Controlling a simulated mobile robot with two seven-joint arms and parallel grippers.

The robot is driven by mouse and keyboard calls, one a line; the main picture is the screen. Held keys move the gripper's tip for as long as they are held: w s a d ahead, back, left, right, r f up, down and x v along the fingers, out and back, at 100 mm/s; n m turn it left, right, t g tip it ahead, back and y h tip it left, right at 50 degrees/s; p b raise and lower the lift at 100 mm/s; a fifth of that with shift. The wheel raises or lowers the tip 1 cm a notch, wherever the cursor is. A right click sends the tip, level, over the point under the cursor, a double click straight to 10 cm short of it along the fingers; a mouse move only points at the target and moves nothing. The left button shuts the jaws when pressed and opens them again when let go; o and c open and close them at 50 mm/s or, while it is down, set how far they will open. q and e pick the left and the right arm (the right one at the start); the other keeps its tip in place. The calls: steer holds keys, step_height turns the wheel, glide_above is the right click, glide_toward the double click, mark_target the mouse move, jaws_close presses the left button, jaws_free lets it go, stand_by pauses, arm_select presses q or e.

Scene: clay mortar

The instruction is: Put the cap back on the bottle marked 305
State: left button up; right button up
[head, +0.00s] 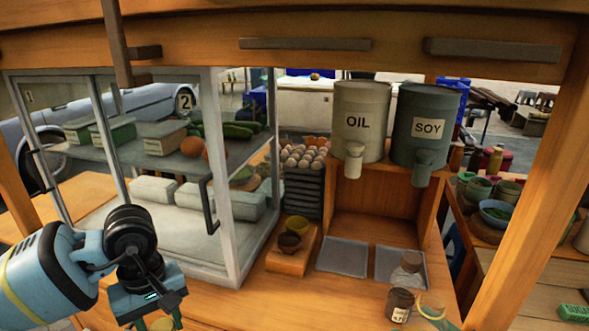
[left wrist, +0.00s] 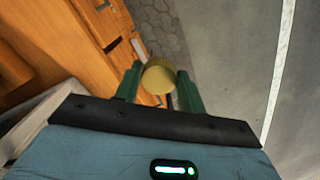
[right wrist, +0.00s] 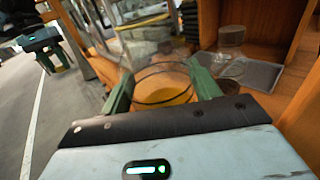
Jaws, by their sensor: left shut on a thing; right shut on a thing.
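My left gripper (left wrist: 160,88) is shut on a pale yellow round cap (left wrist: 159,76), held between its green fingers. In the head view the left gripper (head: 155,312) is low at left, with part of the cap (head: 161,324) at the bottom edge. The bottle's rim (head: 432,306) shows at lower right in the head view. No 305 mark is readable. The cap and bottle are well apart.
A small dark labelled jar (head: 399,305) stands close to the held bottle. A clear stoppered bottle (head: 407,271) stands on the right grey tray (head: 385,254); the left tray (head: 342,257) is bare. Two bowls stand on a wooden block (head: 287,258). A glass cabinet (head: 228,200) rises at left.

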steer(key=shift+w+d+r+t+p, duration=0.2)
steer(key=shift+r+t+p, duration=0.1)
steer(key=shift+r, duration=0.35)
steer(key=shift+r+m+h, duration=0.1)
steer(key=shift+m+h, duration=0.2)
arm_select(q)
steer(key=s+m, duration=0.1)
steer(key=m, duration=0.1)
steer(key=s+d+m, duration=0.1)
steer(key=s+m, duration=0.1)
steer(key=m, duration=0.1)
steer(key=s+d+m, duration=0.1)
steer(key=s+m, duration=0.1)
steer(key=shift+s+f+m, duration=0.2)
steer(key=shift+f+m, duration=0.1)
steer(key=shift+f, duration=0.05)
arm_select(e)
steer(key=w+a+f+n+g+y, duration=0.2)
steer(key=a+n+g+y, duration=0.6)
steer(key=a, duration=0.7)
steer(key=shift+a+g, duration=0.4)
steer(key=shift+g, duration=0.2)
